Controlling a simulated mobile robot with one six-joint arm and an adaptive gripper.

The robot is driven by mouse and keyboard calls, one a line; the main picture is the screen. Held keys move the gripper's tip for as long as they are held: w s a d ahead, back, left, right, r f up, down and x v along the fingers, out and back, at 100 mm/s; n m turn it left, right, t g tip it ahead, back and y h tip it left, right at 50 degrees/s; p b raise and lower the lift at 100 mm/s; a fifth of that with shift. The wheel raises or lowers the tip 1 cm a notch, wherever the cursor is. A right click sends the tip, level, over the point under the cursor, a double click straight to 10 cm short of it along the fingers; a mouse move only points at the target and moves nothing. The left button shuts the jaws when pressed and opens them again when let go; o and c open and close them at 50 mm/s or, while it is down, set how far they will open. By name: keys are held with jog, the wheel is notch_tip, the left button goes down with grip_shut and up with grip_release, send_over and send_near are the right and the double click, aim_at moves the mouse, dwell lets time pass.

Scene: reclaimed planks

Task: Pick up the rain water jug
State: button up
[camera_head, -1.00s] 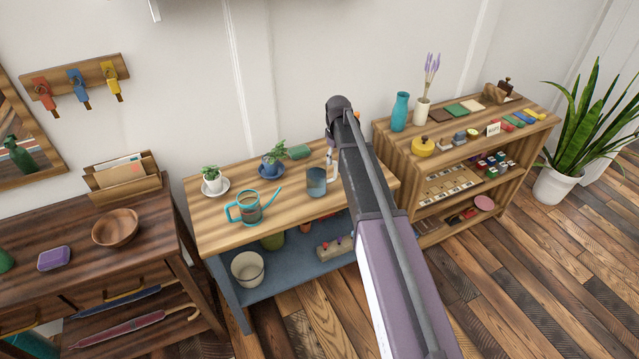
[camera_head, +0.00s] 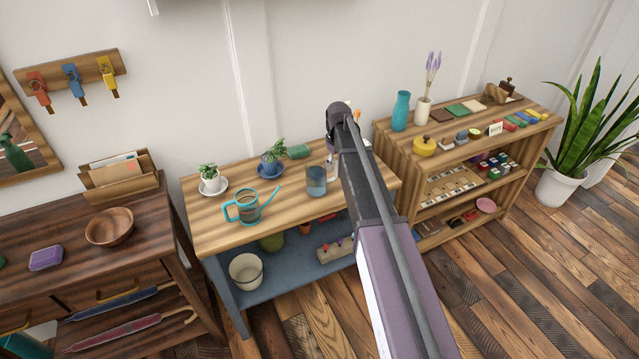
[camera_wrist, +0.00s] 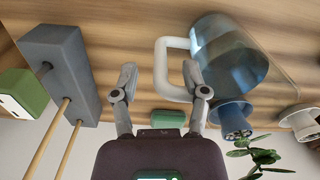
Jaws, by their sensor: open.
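The rain water jug (camera_head: 316,181) is a clear jug with blue water and a white handle. It stands on the slatted wooden top of the potting bench (camera_head: 215,238), left of my arm. In the wrist view the jug (camera_wrist: 232,58) fills the upper right, with its handle (camera_wrist: 162,68) towards my gripper (camera_wrist: 158,78). My gripper is open. The handle shows between the fingertips, and the right finger overlaps its edge in the picture. I cannot tell whether they touch. My arm hides most of the gripper in the head view.
A teal watering can (camera_head: 248,207), a blue-potted plant (camera_head: 272,163), a white-potted plant (camera_head: 210,181) and a green block (camera_head: 299,151) share the bench. In the wrist view a grey block (camera_wrist: 62,70) with wooden sticks stands left of my gripper. A shelf unit (camera_head: 408,160) is at the right.

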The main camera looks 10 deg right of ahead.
jog(key=shift+f+b, duration=0.7)
jog(key=shift+f, duration=0.3)
grip_shut()
